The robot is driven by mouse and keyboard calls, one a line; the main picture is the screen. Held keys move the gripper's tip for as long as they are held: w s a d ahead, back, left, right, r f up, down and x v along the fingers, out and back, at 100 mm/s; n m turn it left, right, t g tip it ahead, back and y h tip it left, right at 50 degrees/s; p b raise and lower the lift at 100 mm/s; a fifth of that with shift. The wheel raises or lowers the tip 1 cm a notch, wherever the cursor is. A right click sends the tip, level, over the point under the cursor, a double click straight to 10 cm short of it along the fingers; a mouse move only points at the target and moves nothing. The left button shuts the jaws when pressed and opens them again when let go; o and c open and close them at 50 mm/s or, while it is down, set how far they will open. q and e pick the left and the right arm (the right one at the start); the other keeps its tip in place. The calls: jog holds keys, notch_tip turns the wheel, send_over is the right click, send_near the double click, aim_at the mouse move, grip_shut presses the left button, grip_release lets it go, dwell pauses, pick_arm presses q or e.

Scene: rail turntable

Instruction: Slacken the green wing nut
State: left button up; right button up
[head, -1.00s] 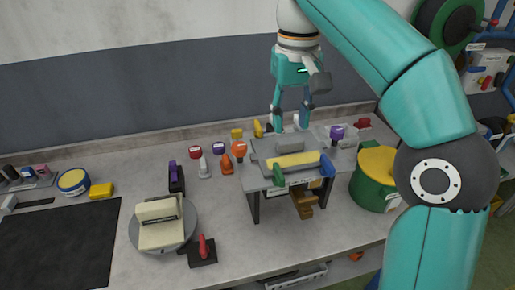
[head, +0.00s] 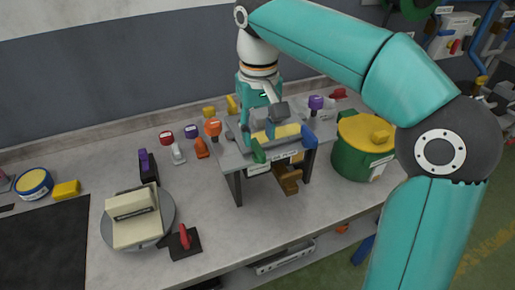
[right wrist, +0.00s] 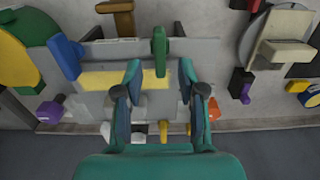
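The green wing nut (head: 259,151) is at the front left of the small grey raised stand (head: 236,160). It also shows in the right wrist view (right wrist: 159,50), upright at the top centre, just past the fingertips. My right gripper (right wrist: 160,72) is open, its two fingers spread on either side of the line to the green nut. In the head view the right gripper (head: 262,125) hangs over the stand, just behind the green nut, and its fingertips are partly hidden. No contact with the nut shows. My left gripper is not in view.
A blue wing nut (head: 309,137) is at the stand's front right, with a yellow strip (head: 288,131) between the two nuts. An orange knob (head: 213,128) stands to the left. A green drum with yellow lid (head: 364,136) is at right.

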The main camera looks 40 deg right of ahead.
aim_at(258, 146)
jog(key=shift+f, duration=1.95)
